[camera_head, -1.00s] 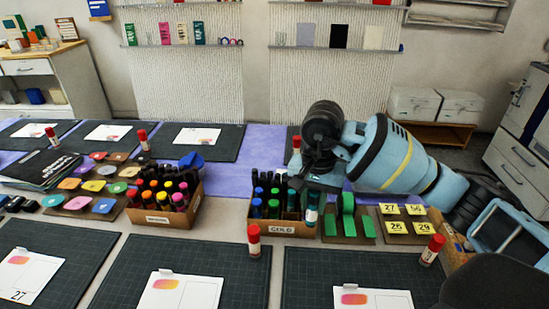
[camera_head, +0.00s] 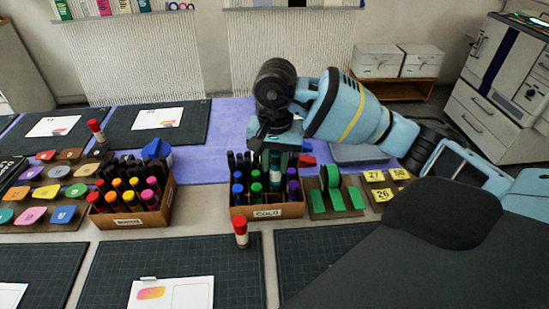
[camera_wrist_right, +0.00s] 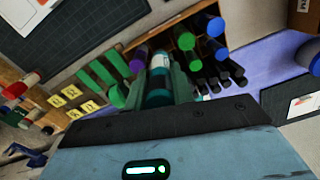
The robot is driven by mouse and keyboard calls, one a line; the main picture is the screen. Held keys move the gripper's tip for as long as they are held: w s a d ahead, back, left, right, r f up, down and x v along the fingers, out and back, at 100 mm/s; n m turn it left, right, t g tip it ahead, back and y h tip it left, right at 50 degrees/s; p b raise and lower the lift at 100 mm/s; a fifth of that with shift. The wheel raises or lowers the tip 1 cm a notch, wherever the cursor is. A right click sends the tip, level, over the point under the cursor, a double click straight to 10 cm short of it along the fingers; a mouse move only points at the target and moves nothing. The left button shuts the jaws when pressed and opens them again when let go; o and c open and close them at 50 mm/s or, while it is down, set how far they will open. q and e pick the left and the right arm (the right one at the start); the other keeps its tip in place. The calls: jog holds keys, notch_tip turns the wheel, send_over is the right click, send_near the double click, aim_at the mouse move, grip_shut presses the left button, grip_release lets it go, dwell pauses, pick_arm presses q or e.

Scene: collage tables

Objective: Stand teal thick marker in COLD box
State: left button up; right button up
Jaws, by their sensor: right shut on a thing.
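The COLD box (camera_head: 265,211) is a cardboard crate holding blue, green, purple and dark markers. My right gripper (camera_head: 275,152) is above it, pointing down, shut on the teal thick marker (camera_head: 275,172). The marker looks about upright, over or within the box's middle to right part. Its lower end is hidden among the other markers, so I cannot tell whether it touches the box floor. In the right wrist view the teal marker (camera_wrist_right: 159,66) lies between the fingers, beside a purple marker (camera_wrist_right: 138,60). My left gripper is not in view.
A second marker box (camera_head: 150,217) with warm colours stands to the left. Green blocks (camera_head: 335,193) and yellow number cards (camera_head: 383,195) are to the right. A red-capped tube (camera_head: 241,232) stands just in front of the COLD box. Dark mats (camera_head: 180,268) lie in front.

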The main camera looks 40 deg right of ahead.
aim_at(276, 185)
jog(key=shift+f+b, duration=0.85)
jog(key=shift+f, duration=1.1)
jog(key=shift+f+b, duration=1.05)
jog(key=shift+f, duration=0.7)
jog(key=shift+f+b, duration=0.95)
jog(key=shift+f, duration=0.6)
jog(key=o, duration=0.8)
jog(key=shift+r, duration=0.1)
notch_tip(276, 185, up, 8)
jog(key=shift+f, duration=0.2)
jog(key=shift+r, duration=0.1)
